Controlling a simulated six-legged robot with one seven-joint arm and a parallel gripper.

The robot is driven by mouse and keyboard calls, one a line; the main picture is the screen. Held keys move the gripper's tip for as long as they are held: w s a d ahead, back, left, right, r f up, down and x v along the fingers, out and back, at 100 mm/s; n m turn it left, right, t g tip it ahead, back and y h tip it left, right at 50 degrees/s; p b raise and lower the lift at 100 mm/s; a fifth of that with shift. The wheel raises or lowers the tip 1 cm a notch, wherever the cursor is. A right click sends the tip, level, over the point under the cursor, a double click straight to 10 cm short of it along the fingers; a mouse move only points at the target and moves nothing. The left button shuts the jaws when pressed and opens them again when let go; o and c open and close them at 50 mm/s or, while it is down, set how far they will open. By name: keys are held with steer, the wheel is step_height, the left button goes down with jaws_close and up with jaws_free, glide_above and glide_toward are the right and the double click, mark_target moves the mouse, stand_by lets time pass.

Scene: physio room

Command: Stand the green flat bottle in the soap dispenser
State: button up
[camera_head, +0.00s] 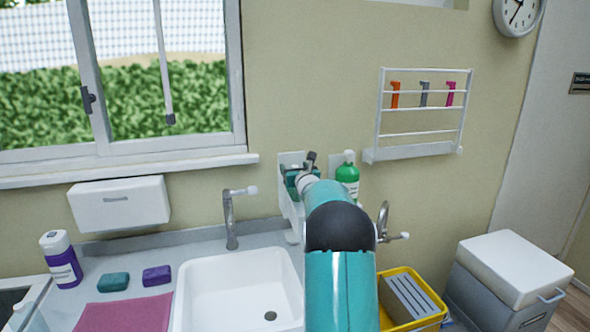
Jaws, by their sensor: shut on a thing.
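My gripper (303,169) is at the wall above the sink, at the end of my teal arm. It is shut on a dark green thing (292,181), which looks like the green flat bottle, mostly hidden by the fingers and wrist. The thing is in front of or within the upper part of a white wall-mounted soap dispenser (290,210); I cannot tell how deep it sits or whether it touches. Just right, a brighter green bottle (347,178) with a white top is upright before a white wall plate (362,184); its lower part is partly hidden.
A sink (240,290) with a tap (231,218) lies below left. A wall rack (420,152), yellow crate (432,316) and lidded bin (512,268) are right.

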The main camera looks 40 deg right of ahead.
steer(key=o, duration=1.6)
steer(key=shift+f, duration=0.1)
